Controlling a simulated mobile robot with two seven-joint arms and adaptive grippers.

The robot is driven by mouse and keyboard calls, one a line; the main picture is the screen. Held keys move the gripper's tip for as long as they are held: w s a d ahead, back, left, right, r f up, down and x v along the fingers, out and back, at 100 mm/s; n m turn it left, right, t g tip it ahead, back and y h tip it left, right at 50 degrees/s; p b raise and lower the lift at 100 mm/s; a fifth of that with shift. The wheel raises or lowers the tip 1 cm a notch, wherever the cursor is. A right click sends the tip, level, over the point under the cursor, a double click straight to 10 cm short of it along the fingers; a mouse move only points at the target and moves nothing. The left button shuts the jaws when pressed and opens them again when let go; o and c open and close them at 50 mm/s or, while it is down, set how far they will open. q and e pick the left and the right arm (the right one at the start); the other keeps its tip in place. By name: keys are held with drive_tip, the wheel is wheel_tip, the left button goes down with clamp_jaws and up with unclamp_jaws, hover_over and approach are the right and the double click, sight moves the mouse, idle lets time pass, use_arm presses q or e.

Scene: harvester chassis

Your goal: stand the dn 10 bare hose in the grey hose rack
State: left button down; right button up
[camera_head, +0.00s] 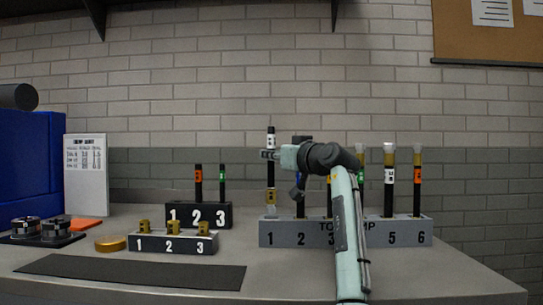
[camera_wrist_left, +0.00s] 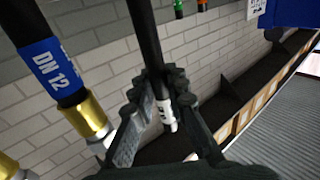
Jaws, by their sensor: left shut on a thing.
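My left gripper (camera_head: 269,154) is shut on a thin black hose (camera_head: 270,170) just below its white-labelled top end. The hose is upright above slot 1 of the grey hose rack (camera_head: 350,240), marked TO CRIMP. A gold piece (camera_head: 270,197) shows at the hose's lower end; I cannot tell whether it belongs to the hose or whether the hose is seated. In the left wrist view my gripper (camera_wrist_left: 162,85) grips the same black hose (camera_wrist_left: 148,40), its white-marked end (camera_wrist_left: 167,115) between the fingers. The label is unreadable. My right gripper is out of view.
Several ferrule-topped hoses stand in the grey rack; a blue DN 12 hose (camera_wrist_left: 55,68) is close beside my gripper.

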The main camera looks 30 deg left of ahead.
sight(273, 185)
use_arm(q)
drive_tip(key=shift+f, duration=0.15)
drive_tip(key=shift+f+b, duration=2.1)
drive_tip(key=shift+f, duration=1.4)
drive_tip(key=c, duration=1.4)
unclamp_jaws()
drive_tip(key=shift+c, duration=0.2)
drive_tip(key=shift+f, duration=0.1)
drive_tip(key=v, duration=1.2)
